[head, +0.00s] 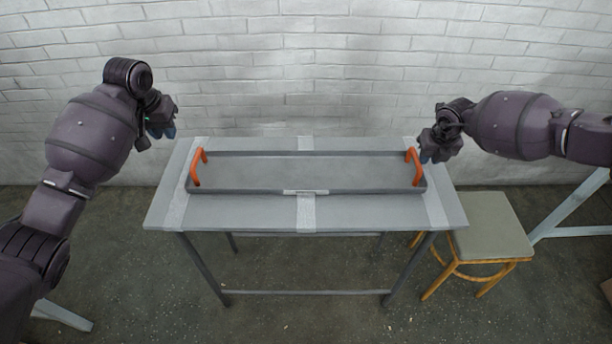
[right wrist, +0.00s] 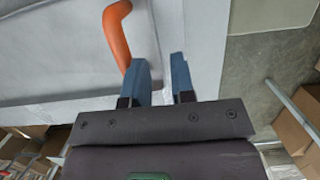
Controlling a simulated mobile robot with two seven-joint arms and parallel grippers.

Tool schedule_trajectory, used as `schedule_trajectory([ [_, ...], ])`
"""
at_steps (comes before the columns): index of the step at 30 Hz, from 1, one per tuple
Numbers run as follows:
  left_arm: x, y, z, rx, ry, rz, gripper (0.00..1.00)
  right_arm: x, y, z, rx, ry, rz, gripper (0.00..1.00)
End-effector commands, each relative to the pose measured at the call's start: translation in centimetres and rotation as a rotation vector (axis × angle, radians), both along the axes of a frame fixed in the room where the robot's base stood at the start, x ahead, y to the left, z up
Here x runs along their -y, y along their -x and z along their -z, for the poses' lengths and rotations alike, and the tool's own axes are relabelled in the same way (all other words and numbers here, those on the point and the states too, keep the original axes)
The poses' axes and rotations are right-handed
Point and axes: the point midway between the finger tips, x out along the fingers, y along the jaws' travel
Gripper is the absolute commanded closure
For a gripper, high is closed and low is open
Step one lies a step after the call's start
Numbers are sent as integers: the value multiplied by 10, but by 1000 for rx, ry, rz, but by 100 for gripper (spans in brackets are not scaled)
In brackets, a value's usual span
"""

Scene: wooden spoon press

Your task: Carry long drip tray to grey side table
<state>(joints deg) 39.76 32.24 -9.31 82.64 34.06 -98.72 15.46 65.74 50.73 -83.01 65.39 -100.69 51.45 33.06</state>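The long drip tray (head: 300,172) is shallow and grey with an orange handle at each end. It lies on the grey side table (head: 250,215). My left gripper (head: 168,130) is above the table's back left corner, apart from the left handle (head: 197,168); its fingers are too small to read. My right gripper (head: 427,158) is by the right handle (head: 416,166). In the right wrist view its two blue fingers (right wrist: 165,82) are spread with nothing between them, and the orange handle (right wrist: 117,35) is just to the left of them.
A stool (head: 488,226) with a grey-green seat and wooden legs stands at the table's right. A white brick wall (head: 300,70) is behind the table. Cardboard boxes (right wrist: 296,125) show in the right wrist view. The floor in front is clear.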

Motion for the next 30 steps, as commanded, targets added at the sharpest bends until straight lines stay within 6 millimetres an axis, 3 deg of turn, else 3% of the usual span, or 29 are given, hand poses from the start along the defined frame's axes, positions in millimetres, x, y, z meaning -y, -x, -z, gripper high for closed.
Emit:
schedule_trajectory([
  [8,0,1,-5,-1,0,0,77,1,3,-14,1,0,-1,77],
  [21,0,1,-5,-1,0,0,77,0,20,-92,2,-1,-1,77],
  [30,0,1,-4,-1,0,0,77,0,26,-116,0,0,0,77],
])
